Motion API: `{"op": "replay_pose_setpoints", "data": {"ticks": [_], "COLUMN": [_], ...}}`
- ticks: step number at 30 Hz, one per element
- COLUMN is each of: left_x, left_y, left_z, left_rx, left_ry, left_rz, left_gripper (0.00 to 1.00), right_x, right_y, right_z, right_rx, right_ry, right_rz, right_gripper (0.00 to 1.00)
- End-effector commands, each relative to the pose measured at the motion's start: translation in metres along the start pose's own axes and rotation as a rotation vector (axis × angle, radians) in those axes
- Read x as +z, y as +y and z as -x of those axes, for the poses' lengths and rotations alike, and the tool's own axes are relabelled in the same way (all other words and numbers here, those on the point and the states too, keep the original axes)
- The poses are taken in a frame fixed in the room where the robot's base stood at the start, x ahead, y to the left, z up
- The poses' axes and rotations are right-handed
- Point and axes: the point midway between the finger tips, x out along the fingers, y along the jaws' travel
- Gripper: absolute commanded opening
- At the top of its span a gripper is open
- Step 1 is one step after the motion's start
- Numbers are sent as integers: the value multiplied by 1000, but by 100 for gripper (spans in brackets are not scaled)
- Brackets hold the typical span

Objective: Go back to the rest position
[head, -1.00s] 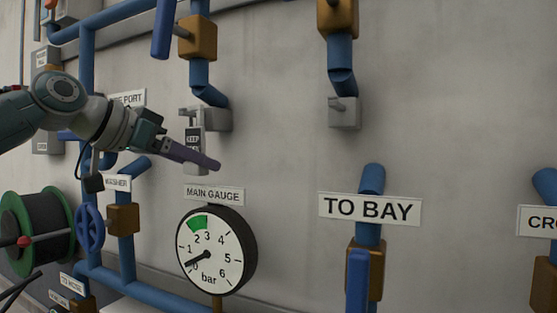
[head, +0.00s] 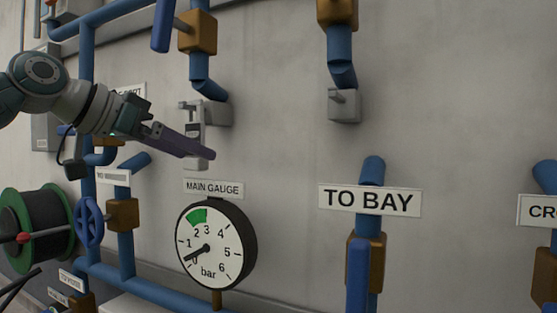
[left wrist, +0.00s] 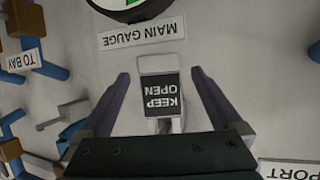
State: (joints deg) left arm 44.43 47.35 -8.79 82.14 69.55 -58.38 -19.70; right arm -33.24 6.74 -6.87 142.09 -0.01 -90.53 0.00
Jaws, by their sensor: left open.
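My left gripper (head: 205,153) comes in from the left in the head view, in front of the wall above the main gauge. In the left wrist view my left gripper (left wrist: 160,80) is open, with its two fingers wide apart and nothing held between them. In the head view the tag (head: 193,131) is partly hidden behind the gripper and hangs by a grey fitting. My right gripper is in neither view.
A round main gauge (head: 230,245) sits below the gripper. Blue pipes with brown valves (head: 197,33) run above and beside it. A green hose reel (head: 22,259) and a blue handwheel (head: 89,222) are at left. The wall right of the gripper (head: 275,110) is bare.

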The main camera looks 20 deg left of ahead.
Motion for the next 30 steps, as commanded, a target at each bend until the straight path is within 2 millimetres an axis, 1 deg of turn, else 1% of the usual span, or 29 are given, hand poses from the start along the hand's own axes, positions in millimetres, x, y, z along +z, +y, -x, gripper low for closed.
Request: {"op": "replay_pose_setpoints", "data": {"ticks": [1, 3, 9, 12, 17, 20, 23, 24, 26, 27, 29, 30], "left_x": [7, 8, 5, 3, 2, 16, 57, 81, 122, 153, 197, 226], "left_y": [-1, -1, -1, 0, 1, 7, 23, 34, 53, 68, 92, 109], "left_z": [8, 23, 61, 72, 78, 68, 44, 32, 15, 7, -1, -3], "left_rx": [-5, -5, -5, -4, 0, 6, 19, 26, 37, 44, 52, 57], "left_ry": [0, 0, 0, 0, -4, -38, -127, -178, -260, -317, -396, -444], "left_rz": [-7, -7, -4, -2, -1, -6, -23, -32, -46, -56, -69, -73], "left_gripper": [99, 99, 99, 99, 99, 99, 99, 99, 99, 99, 99, 99], "right_x": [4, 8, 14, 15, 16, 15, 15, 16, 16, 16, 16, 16], "right_y": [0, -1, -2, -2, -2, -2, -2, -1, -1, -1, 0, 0], "right_z": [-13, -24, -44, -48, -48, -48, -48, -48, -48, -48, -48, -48], "right_rx": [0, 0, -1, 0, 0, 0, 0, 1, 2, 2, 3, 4], "right_ry": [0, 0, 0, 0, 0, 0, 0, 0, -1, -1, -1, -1], "right_rz": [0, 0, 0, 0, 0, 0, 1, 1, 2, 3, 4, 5], "right_gripper": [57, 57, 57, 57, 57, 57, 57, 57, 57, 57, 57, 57]}}
